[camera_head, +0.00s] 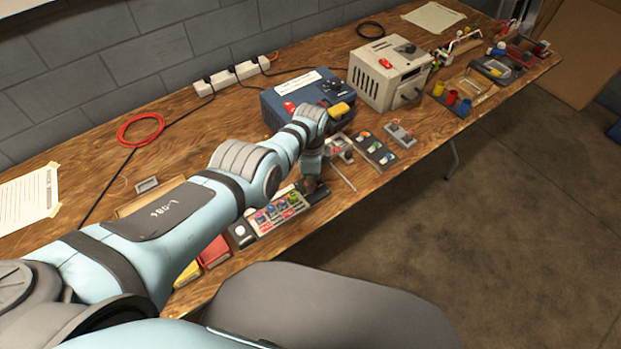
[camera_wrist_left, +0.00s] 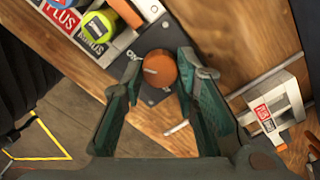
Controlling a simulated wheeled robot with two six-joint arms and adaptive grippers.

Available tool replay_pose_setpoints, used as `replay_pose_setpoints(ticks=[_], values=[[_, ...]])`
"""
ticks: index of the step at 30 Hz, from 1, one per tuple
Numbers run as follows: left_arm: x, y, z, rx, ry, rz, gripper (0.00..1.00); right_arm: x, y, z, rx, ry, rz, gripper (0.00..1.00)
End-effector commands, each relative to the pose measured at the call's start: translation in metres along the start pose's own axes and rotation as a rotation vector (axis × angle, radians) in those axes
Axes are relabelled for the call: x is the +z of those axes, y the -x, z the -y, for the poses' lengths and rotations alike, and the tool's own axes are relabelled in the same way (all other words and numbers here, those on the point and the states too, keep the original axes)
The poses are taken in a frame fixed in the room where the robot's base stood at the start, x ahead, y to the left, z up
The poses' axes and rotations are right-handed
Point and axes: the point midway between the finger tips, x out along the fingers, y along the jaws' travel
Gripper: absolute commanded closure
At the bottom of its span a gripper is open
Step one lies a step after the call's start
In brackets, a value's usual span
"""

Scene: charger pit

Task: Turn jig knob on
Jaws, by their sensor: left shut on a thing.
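In the head view my left gripper (camera_head: 311,184) is low at the right end of the jig and mostly hides the knob. My right gripper is in neither view.
A blue charger box (camera_head: 300,92) stands behind my left wrist. A beige unit (camera_head: 390,74) is to its right. Small trays with coloured parts (camera_head: 374,150) lie right of the gripper. Red and yellow boxes (camera_head: 213,252) lie at the front edge.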

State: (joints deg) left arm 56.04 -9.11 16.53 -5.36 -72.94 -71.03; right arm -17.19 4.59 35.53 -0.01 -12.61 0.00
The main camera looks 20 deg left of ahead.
Motion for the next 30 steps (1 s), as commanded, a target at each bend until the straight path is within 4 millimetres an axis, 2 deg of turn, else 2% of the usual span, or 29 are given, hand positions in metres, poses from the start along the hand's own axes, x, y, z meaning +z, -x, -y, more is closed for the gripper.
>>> replay_pose_setpoints(ticks=[16,17,20,30], values=[[-0.0025,0.0000,-0.0006,0.000,-0.030,-0.005,1.00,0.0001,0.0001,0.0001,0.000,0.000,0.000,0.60],[-0.0025,-0.0001,-0.0006,0.000,-0.029,-0.005,0.69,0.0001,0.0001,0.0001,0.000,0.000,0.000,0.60],[-0.0021,-0.0001,-0.0006,0.001,-0.029,-0.004,0.53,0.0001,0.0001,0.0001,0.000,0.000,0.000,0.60],[0.0003,0.0006,-0.0003,0.001,-0.026,-0.002,0.52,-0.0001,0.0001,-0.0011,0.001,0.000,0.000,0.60]])
